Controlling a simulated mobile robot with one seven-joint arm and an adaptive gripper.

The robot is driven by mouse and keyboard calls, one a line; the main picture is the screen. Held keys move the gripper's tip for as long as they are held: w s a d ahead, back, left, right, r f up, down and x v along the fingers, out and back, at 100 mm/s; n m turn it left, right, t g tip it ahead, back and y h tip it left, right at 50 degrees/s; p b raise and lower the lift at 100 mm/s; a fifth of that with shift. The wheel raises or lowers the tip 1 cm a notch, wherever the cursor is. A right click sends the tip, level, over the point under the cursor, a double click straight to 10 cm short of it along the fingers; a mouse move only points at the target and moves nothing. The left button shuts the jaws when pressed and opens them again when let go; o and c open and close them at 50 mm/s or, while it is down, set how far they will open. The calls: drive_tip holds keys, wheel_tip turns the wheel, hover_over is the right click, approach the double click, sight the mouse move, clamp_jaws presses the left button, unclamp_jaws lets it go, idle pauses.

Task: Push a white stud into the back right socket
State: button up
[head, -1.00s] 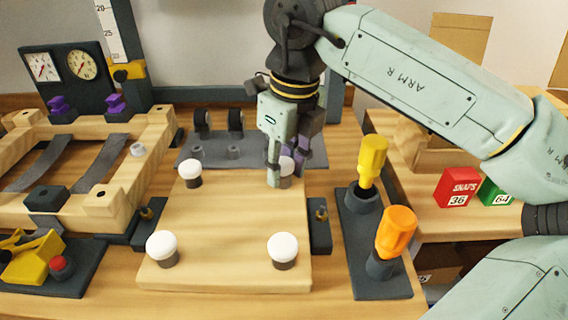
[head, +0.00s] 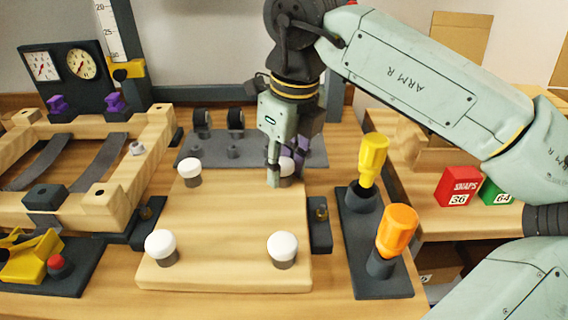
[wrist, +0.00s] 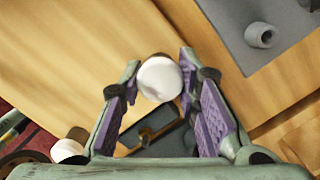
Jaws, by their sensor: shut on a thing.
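A pale wooden board (head: 222,225) lies on the bench with a white round-headed stud at each corner. The back right stud (head: 288,165) is partly hidden behind my gripper (head: 279,168). My gripper points down and is shut on this stud; in the wrist view its white head (wrist: 160,78) sits between the fingertips. Its depth in the socket is hidden. The other studs are the back left (head: 189,168), front left (head: 161,243) and front right (head: 282,245), each showing a grey collar under its head.
Yellow (head: 373,155) and orange (head: 397,228) handled tools stand in a dark holder to the right. A grey plate (head: 310,150) with wheels and small posts lies behind the board. A wooden frame (head: 100,195) stands at left. Dark clamps flank the board.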

drive_tip(key=shift+f, duration=0.15)
drive_tip(key=o, duration=0.9)
drive_tip(key=shift+o, duration=0.6)
drive_tip(key=shift+o, duration=0.9)
drive_tip(key=shift+r, duration=0.2)
drive_tip(key=shift+r+p, duration=2.2)
drive_tip(key=shift+r, duration=0.7)
drive_tip(key=shift+f, duration=0.1)
